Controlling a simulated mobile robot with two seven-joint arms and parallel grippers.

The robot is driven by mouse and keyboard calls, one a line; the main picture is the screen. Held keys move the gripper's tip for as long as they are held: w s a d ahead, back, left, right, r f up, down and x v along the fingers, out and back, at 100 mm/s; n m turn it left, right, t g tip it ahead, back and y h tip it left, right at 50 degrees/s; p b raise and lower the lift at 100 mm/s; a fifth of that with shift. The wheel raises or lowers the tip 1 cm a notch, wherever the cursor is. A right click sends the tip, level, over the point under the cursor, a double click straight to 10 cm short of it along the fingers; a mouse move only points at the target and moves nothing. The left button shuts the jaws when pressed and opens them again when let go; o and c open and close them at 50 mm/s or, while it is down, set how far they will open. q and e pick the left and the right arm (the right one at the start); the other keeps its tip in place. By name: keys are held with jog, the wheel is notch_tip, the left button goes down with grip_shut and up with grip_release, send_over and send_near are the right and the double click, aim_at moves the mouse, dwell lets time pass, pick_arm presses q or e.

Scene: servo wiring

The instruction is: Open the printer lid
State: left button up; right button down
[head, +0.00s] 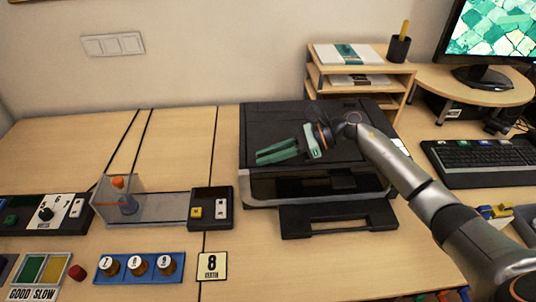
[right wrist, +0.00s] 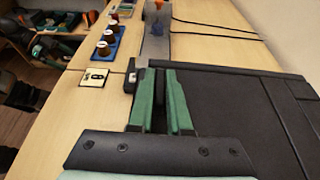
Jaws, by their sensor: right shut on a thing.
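The black printer (head: 262,184) stands on the table right of the middle in the head view, with its paper tray (head: 340,228) out at the front. Its dark flat lid (head: 275,118) lies on top and looks shut; it also fills the right of the right wrist view (right wrist: 225,95). My right gripper (head: 262,156), with green fingers, is over the front part of the lid, fingers pointing left. In the right wrist view, the fingers (right wrist: 158,74) close on a dark part between them, seemingly of the lid; the exact contact is hidden.
Left of the printer stand a small black switch box (head: 222,222) and a clear box (head: 160,207). A wooden shelf (head: 313,78) stands behind, and a keyboard (head: 480,162) lies to the right. The table left of the printer has some clear room.

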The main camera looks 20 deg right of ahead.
jog(key=shift+r, duration=0.1)
jog(key=shift+w+r+m+g, duration=0.25)
jog(key=shift+r+m+g, duration=0.2)
jog(key=shift+r, duration=0.45)
jog(key=r, duration=0.1)
jog(key=w+r+m+b, duration=0.1)
jog(key=r, duration=0.1)
jog(key=w+r+m+g+b, duration=0.1)
jog(key=shift+d+r+m+y, duration=0.25)
jog(key=shift+d+y, duration=0.1)
jog(key=shift+y, duration=0.05)
jog(key=shift+w+d+r+m+g+b, duration=0.1)
jog(key=shift+w+r+m+g+b, duration=0.25)
jog(key=shift+r, duration=0.25)
pick_arm(q)
jog(key=shift+w+d+f+h+b, duration=0.2)
jog(key=shift+w+d+f+b, duration=0.05)
jog(key=shift+d+f, duration=0.25)
jog(key=shift+w+d+f+h+b, duration=0.25)
jog(key=shift+d+f, duration=0.15)
jog(key=shift+d, duration=0.15)
pick_arm(e)
jog(key=shift+w+d+r, duration=0.2)
jog(key=shift+w+r, duration=0.4)
jog(key=shift+r, duration=0.15)
